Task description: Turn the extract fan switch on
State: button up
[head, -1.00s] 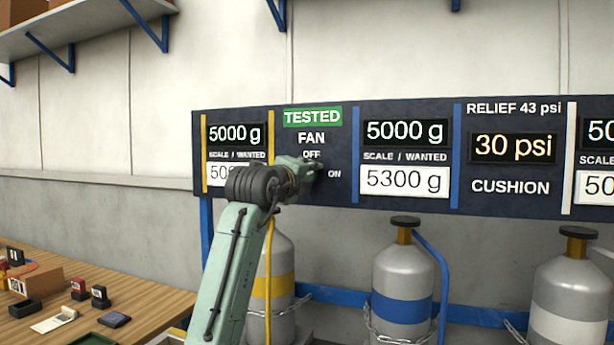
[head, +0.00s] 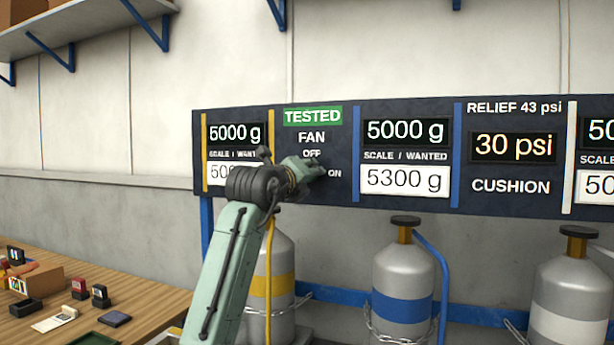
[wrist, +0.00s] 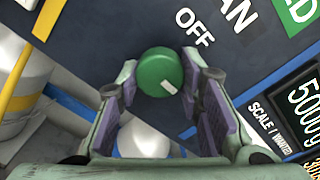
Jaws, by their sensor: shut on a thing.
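The fan switch is a round green knob (wrist: 158,75) with a white mark, on the dark panel below the word OFF. In the wrist view its mark points toward the lower right, away from OFF, to the panel's right. My gripper (wrist: 160,95) has its purple-padded fingers on either side of the knob, shut on it. In the head view my gripper (head: 318,170) is at the panel under the FAN label (head: 311,137) and hides the knob. The ON label (head: 335,173) shows just right of the gripper; a finger hides that area in the wrist view.
The panel (head: 400,205) also carries scale readouts (head: 405,131) and a cushion pressure display (head: 514,147). Chained gas cylinders (head: 402,285) stand below it. A wooden table (head: 130,290) with small items is at the lower left. A shelf (head: 80,20) is above.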

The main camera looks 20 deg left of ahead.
jog(key=o, duration=1.2)
jog(key=shift+c, duration=0.2)
jog(key=s, duration=1.2)
jog(key=shift+a, duration=0.2)
